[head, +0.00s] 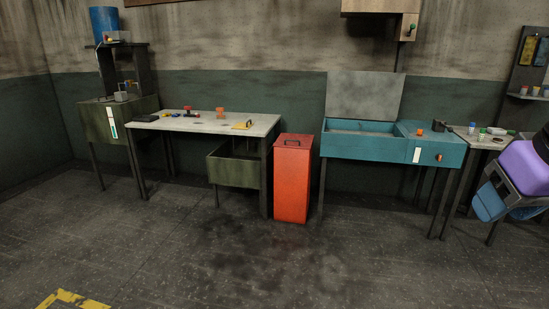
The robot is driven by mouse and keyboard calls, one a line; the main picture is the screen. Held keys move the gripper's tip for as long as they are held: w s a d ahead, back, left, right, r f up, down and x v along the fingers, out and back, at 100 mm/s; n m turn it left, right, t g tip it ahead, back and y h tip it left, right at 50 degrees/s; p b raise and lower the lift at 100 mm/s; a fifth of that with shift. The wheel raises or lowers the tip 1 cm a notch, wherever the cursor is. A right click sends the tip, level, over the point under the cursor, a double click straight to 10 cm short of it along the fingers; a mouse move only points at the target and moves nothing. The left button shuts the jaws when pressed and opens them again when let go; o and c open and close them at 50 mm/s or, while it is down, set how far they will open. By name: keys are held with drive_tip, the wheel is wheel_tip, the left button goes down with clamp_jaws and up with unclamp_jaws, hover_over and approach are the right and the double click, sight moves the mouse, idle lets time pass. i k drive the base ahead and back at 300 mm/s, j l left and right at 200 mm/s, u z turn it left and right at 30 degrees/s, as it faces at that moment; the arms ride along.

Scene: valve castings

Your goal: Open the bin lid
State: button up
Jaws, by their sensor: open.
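The bin (291,185) is a tall orange-red box standing on the floor between the worktable and the teal washing unit. Its lid (294,141) lies flat on top and looks shut, with a dark bar handle (292,143) on it. Part of my arm, purple, blue and dark grey, shows at the right edge of the head view, far to the right of the bin in the picture. My gripper's fingers do not show.
A worktable (180,123) with small parts and an open drawer (232,172) stands left of the bin. The teal unit (360,147) on its right has a raised grey lid (364,95). A side table (478,140) stands further right. The floor in front is clear.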

sight(303, 142)
drive_tip(key=i, duration=3.75)
drive_tip(key=i+j+z, duration=0.2)
drive_tip(key=i, duration=0.4)
drive_tip(key=i+z, duration=0.2)
drive_tip(key=i, duration=0.4)
